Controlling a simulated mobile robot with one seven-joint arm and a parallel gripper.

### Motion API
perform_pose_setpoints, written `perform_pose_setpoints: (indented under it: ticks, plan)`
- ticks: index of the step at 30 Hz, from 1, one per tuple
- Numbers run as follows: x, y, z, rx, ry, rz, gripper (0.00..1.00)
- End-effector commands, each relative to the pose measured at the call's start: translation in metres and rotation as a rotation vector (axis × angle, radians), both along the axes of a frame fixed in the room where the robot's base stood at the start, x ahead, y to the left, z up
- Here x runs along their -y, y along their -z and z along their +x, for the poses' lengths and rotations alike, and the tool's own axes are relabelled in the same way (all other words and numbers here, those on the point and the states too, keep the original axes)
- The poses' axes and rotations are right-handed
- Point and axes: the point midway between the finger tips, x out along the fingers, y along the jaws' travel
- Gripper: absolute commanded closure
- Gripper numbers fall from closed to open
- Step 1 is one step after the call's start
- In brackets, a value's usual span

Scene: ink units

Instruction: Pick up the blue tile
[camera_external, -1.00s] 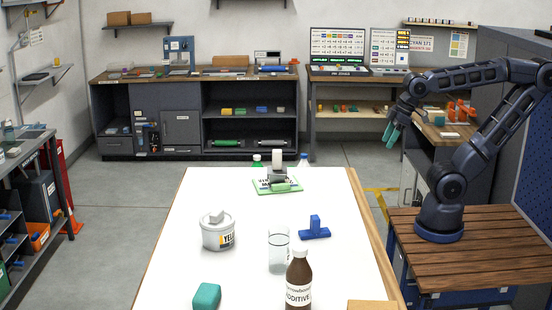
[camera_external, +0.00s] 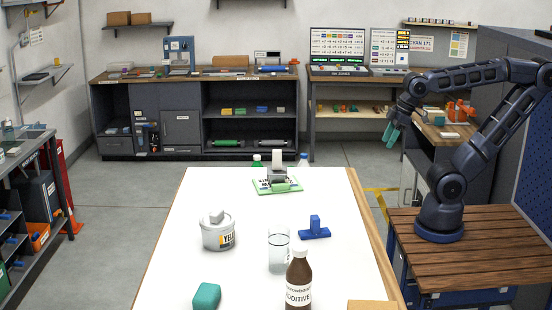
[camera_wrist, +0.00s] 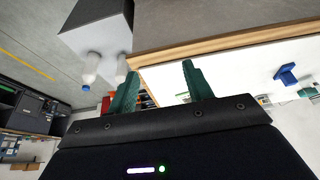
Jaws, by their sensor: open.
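The blue piece (camera_external: 315,229) lies on the right part of the white tabletop. It has a flat base with a short upright block on it. I cannot tell for sure that it is the tile. It also shows in the wrist view (camera_wrist: 287,76) at the right. My gripper (camera_external: 391,134) hangs in the air beyond the table's far right side, well away from the blue piece. In the wrist view my gripper's two green fingers (camera_wrist: 159,80) stand apart with nothing held between them.
The white table (camera_external: 262,205) also carries a glass (camera_external: 278,252), a brown bottle (camera_external: 298,282), a white can (camera_external: 218,234), a teal block (camera_external: 207,296) and a green-edged board (camera_external: 293,188). The glass and brown bottle stand close to the blue piece. The table's middle is partly clear.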

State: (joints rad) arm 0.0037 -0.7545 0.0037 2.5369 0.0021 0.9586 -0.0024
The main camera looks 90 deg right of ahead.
Motion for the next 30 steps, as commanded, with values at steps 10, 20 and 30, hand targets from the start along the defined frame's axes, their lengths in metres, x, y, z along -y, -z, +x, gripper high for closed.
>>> perform_pose_setpoints:
  ticks: [10, 20, 30]
  plan:
    - [0.0, 0.0, 0.0, 0.0, 0.0, 0.0, 0.42]
    - [-0.013, -0.016, 0.026, -0.029, -0.02, 0.008, 0.42]
    - [-0.064, -0.051, 0.104, -0.114, -0.066, 0.023, 0.42]
